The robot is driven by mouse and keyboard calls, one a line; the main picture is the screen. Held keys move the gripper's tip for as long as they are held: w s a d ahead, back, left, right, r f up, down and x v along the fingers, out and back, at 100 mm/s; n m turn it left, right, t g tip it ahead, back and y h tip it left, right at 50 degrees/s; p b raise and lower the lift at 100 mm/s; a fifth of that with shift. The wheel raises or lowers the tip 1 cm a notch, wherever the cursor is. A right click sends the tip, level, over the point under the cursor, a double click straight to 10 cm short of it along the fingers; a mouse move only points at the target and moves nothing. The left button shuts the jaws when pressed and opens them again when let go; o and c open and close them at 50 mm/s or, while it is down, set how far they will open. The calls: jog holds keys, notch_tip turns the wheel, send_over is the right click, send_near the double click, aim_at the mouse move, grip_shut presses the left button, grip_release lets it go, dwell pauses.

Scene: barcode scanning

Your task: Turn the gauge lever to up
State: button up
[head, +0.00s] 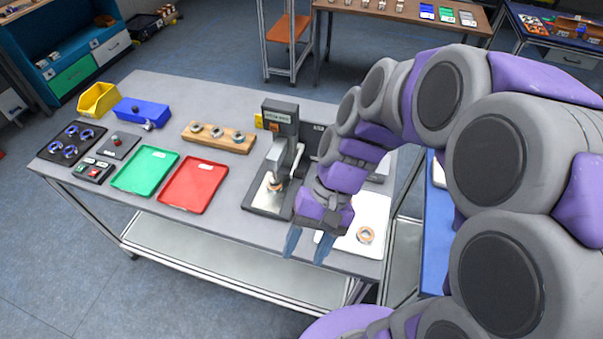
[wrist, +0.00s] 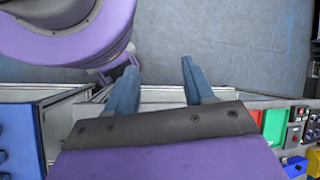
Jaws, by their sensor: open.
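The gauge (head: 281,118) is a dark grey upright device with a small green display, standing on the grey table. Its light grey lever (head: 298,157) shows on the gauge's right side, close to my arm; its exact angle is hard to tell. A copper-coloured ring part sits on the gauge's bright base plate (head: 263,196). My gripper (head: 308,247) points down in front of the table's front edge, to the right of and nearer than the gauge. Its two blue fingers are apart and empty. They also show apart in the wrist view (wrist: 158,66), over the floor. The gauge is not visible there.
A white plate (head: 348,239) with a ring part lies right of the gauge. Left are a red tray (head: 194,185), a green tray (head: 146,169) and a wooden block with rings (head: 218,137). My arm covers the area behind the gauge's right.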

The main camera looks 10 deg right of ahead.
jog(key=w+d+f+m+t+y+p, duration=0.1)
jog(key=w+d+f+m+y, duration=0.1)
jog(key=w+m+y, duration=0.45)
jog(key=w+d+f+m+t+y+p, duration=0.1)
jog(key=w+d+f+y, duration=0.15)
jog(key=w, duration=0.75)
jog(key=w+d+f+m+t, duration=0.2)
jog(key=d+f+m+t, duration=0.2)
jog(key=d+f, duration=0.1)
jog(key=w+d+f+m+t+y+p, duration=0.1)
jog(key=w+d+f+m+t, duration=0.1)
jog(key=d, duration=0.5)
jog(key=w+d+f+m+t, duration=0.2)
jog(key=d+f+m+t, duration=0.3)
jog(key=f, duration=0.4)
jog(key=shift+w+d+m+t, duration=0.2)
jog(key=shift+d+m+t, duration=0.1)
jog(key=shift+d+m, duration=0.3)
jog(key=x, duration=1.1)
jog(key=b+x, duration=0.1)
jog(key=x, duration=0.5)
jog(key=shift+a+r, duration=0.25)
jog(key=shift+r, duration=0.1)
grip_shut()
